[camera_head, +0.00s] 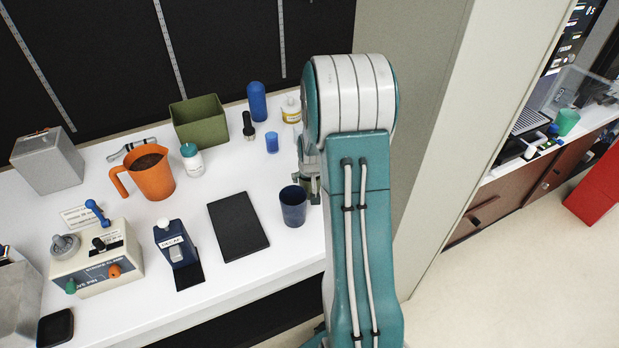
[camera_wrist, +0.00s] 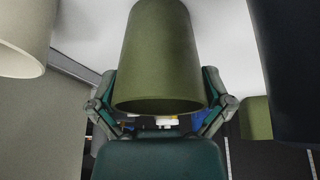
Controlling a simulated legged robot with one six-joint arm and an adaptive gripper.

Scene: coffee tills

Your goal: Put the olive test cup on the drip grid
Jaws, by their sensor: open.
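The olive test cup (camera_wrist: 158,55) fills the middle of the wrist view, with its rim towards me. My gripper (camera_wrist: 159,78) is open, with one finger at each side of the cup; I cannot tell whether they touch it. In the head view my arm hides the olive cup, and only a bit of my gripper (camera_head: 309,182) shows beside the arm. A dark slatted surface (camera_head: 528,121), which may be the drip grid, lies at the machine on the far right counter.
A dark blue cup (camera_head: 293,206) stands just left of my gripper; it looms at right in the wrist view (camera_wrist: 290,70). A pale cup (camera_wrist: 22,35) is at left there. An olive box (camera_head: 199,122), orange jug (camera_head: 152,175) and black mat (camera_head: 238,226) occupy the white counter.

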